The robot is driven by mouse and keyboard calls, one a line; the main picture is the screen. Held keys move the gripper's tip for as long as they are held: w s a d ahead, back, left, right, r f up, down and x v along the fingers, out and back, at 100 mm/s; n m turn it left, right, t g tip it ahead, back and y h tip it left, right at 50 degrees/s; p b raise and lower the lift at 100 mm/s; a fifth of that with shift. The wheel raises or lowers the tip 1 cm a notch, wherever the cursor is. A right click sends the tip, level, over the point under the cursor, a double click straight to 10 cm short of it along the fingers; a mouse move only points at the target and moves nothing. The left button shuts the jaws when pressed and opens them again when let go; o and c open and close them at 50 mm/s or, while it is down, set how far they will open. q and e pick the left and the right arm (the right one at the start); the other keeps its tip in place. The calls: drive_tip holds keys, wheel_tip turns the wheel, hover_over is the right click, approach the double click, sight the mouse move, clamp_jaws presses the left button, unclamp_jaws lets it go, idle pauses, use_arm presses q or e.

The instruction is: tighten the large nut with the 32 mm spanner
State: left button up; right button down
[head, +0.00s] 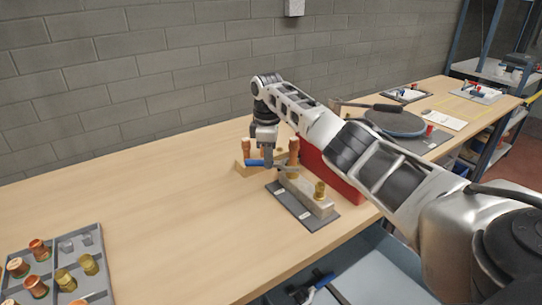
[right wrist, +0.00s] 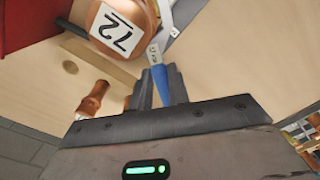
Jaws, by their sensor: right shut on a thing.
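My right gripper (head: 267,163) is shut on the blue handle of a spanner, above the fixture at the middle of the bench. The spanner (right wrist: 159,80) also shows in the right wrist view, its blue handle between the fingers and a labelled grey shank running up. Its grey head reaches beside a copper part (right wrist: 118,28) marked 72. In the head view an upright copper pipe (head: 294,152) stands at the left end of the fixture block (head: 305,196). The large nut is not clearly visible; I cannot tell whether the jaws are around it. My left gripper is out of view.
A grey tray (head: 103,273) of fittings sits at front left. The bench between is clear.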

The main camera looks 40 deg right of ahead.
sight(250, 160)
drive_tip(key=shift+t, duration=0.3)
drive_tip(key=shift+w+a+r+b, duration=0.2)
drive_tip(key=shift+w+a+b, duration=0.05)
drive_tip(key=shift+w+a, duration=0.65)
drive_tip(key=shift+w+a+r+b, duration=0.25)
drive_tip(key=shift+w+a, duration=0.45)
drive_tip(key=shift+a, duration=0.25)
drive_tip(key=shift+w+r+p, duration=0.2)
drive_tip(key=shift+r+p, duration=0.35)
drive_tip(key=shift+r, duration=2.95)
drive_tip(key=shift+s+d+r, duration=0.1)
drive_tip(key=shift+s+r, duration=0.1)
drive_tip(key=shift+r, duration=1.7)
